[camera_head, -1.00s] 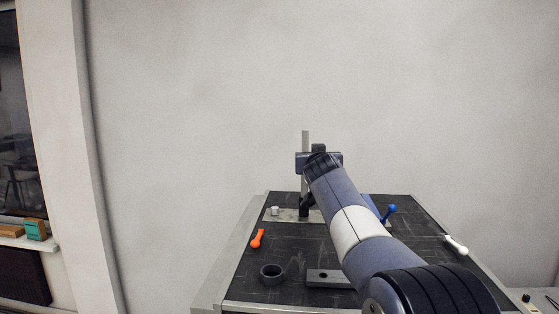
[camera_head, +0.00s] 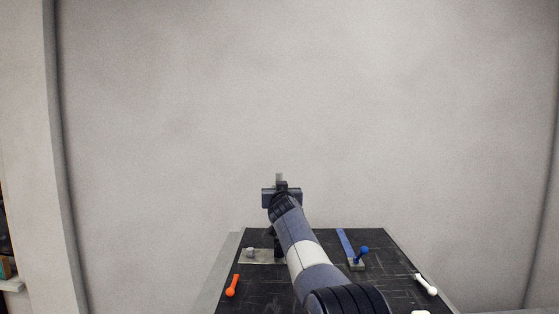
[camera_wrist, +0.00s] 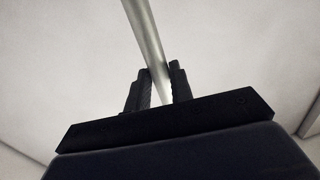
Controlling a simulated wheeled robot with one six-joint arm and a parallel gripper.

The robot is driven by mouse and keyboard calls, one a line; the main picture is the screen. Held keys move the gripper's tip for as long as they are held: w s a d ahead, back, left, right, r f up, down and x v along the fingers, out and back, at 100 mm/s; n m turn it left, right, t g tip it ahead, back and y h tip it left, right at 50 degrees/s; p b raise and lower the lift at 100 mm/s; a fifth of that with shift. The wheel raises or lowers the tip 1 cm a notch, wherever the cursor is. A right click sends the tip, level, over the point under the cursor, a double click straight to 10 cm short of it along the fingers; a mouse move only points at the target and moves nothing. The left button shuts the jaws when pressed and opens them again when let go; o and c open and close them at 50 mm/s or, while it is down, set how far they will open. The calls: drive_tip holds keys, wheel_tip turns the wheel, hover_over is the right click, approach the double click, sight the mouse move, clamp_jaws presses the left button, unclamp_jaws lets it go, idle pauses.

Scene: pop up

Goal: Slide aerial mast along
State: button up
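The aerial mast (camera_head: 279,177) is a thin, pale, upright pole at the far end of the dark bench. Its top shows just above my gripper (camera_head: 281,190); its lower part is mostly hidden behind my arm. In the wrist view, the mast (camera_wrist: 143,35) is a grey rod running between the two black fingers of my gripper (camera_wrist: 161,80). The fingers stand close on either side and appear shut on it. Their exact contact is hard to see in the dim picture.
The bench (camera_head: 255,295) carries an orange handle (camera_head: 232,285) at left, a blue-knobbed lever (camera_head: 361,254) right of my arm, and a white handle (camera_head: 426,285) at right. A small white knob (camera_head: 250,252) is near the mast's foot. A bare wall (camera_head: 400,120) stands behind.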

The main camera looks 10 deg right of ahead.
clamp_jaws()
wheel_tip(320, 180, up, 8)
drive_tip(key=p, duration=0.3)
drive_tip(key=o, duration=0.6)
unclamp_jaws()
drive_tip(key=shift+f, duration=0.1)
drive_tip(key=shift+c, duration=0.2)
drive_tip(key=shift+s+f, duration=0.1)
drive_tip(key=s+a+b, duration=0.1)
drive_tip(key=s+b, duration=0.6)
drive_tip(key=s, duration=0.3)
drive_tip(key=shift+s, duration=0.3)
